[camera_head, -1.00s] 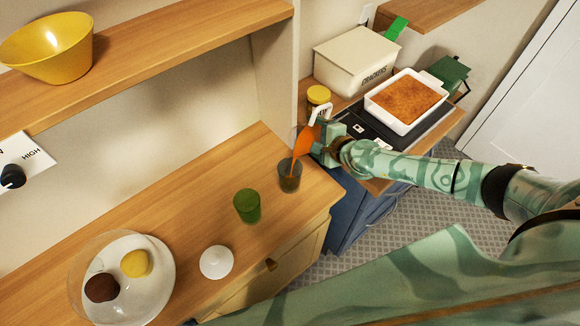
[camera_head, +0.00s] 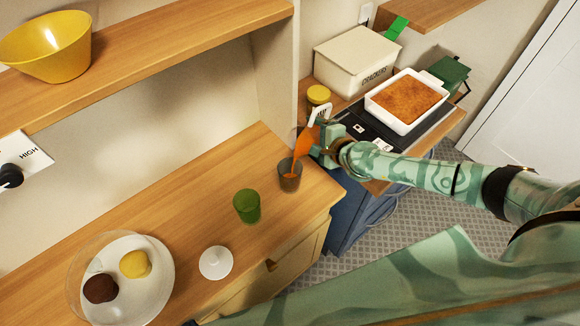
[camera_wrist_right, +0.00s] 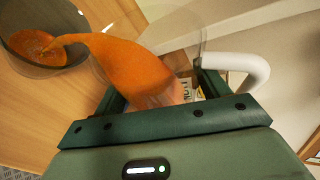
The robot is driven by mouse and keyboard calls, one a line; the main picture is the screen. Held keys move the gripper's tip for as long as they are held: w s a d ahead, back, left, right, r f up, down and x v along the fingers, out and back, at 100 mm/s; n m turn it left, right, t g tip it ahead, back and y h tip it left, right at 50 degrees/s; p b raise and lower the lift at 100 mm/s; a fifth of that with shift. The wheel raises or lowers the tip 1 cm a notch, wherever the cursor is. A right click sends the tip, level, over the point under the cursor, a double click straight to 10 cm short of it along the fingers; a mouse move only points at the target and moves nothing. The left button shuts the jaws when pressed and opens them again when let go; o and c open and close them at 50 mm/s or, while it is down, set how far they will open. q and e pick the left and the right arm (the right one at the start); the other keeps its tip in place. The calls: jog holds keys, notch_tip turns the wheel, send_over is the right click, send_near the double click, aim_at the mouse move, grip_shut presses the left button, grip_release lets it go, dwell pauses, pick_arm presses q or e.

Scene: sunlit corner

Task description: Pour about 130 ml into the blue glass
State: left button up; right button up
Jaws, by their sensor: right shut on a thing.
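My right gripper (camera_head: 323,148) is shut on a clear jug of orange liquid (camera_head: 305,142) with a white handle (camera_head: 320,113). The jug is tilted to the left over a smoky dark glass (camera_head: 289,183), and a stream runs from its lip into the glass. In the right wrist view the jug (camera_wrist_right: 135,65) and the glass (camera_wrist_right: 40,65) show close up, with orange liquid in the glass. The glass stands upright on the wooden counter. It looks grey rather than clearly blue. A green glass (camera_head: 246,206) stands to its left. My left gripper is not in view.
A white lid (camera_head: 216,263) and a white plate (camera_head: 155,290) with yellow and brown round items are on the counter (camera_head: 190,230). A yellow-lidded jar (camera_head: 318,95), cracker box (camera_head: 350,60) and baking dish (camera_head: 405,125) stand behind my right arm. A yellow bowl (camera_head: 50,50) sits on the shelf.

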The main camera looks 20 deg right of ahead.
jog(key=shift+a+f+n+b, duration=0.1)
jog(key=shift+n+b, duration=0.2)
jog(key=shift+b, duration=0.15)
dwell(1.0)
jog(key=shift+s+a+t+h, duration=0.1)
jog(key=shift+t+h, duration=0.2)
jog(key=shift+d+r+p, duration=0.2)
jog(key=shift+r+p, duration=0.05)
jog(key=shift+p, duration=0.1)
jog(key=p, duration=0.1)
jog(key=r+m+y+p, duration=0.1)
jog(key=g+p, duration=0.1)
jog(key=shift+w+d+r+m, duration=0.25)
jog(key=shift+w+r+m, duration=0.05)
jog(key=shift+m, duration=0.1)
jog(key=shift+m+g+y+p, duration=0.4)
jog(key=shift+m+y+p, duration=0.1)
jog(key=shift+p, duration=0.05)
jog(key=shift+f+m+y+b, duration=0.3)
jog(key=shift+f+b, duration=0.1)
jog(key=shift+f, duration=0.1)
jog(key=shift+d+f+m+g+y+b, duration=0.1)
jog(key=shift+f+m+g+y+b, duration=0.2)
jog(key=shift+f+g+b, duration=0.1)
